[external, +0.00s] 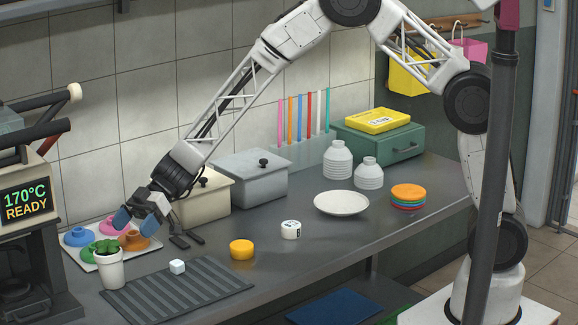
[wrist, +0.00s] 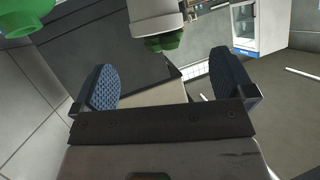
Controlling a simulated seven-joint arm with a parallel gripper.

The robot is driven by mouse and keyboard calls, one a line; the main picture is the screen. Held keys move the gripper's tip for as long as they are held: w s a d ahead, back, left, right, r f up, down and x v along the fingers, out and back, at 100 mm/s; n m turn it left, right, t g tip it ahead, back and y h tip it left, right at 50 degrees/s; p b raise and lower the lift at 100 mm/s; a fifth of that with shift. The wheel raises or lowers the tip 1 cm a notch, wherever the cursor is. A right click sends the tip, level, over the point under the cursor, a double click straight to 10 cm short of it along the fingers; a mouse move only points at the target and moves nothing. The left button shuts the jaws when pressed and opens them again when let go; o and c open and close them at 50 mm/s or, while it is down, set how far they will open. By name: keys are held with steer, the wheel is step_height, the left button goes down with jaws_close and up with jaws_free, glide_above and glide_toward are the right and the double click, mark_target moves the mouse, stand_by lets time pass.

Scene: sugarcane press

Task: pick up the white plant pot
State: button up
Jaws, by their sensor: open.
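The white plant pot (external: 110,271) stands upright at the left front of the counter, with a green plant (external: 106,246) in it. My gripper (external: 136,222) is open and empty, above and to the right of the plant, apart from it. In the wrist view, my gripper's two blue pads (wrist: 165,85) are spread wide with nothing between them. The white pot (wrist: 155,10) shows at the top middle, cut off by the frame edge, with green leaves (wrist: 165,42) below it, beyond the fingertips.
The coffee machine (external: 27,240) stands close on the left. Lidded boxes (external: 251,178) stand behind.

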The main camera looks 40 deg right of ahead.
mark_target(107, 251)
steer(key=shift+a+f, duration=0.75)
steer(key=shift+a, duration=0.25)
steer(key=shift+s, duration=0.1)
steer(key=shift+x, duration=1.25)
steer(key=shift+x, duration=2.65)
steer(key=shift+r, duration=0.1)
steer(key=c, duration=1)
steer(key=shift+r, duration=0.2)
steer(key=shift+c, duration=0.2)
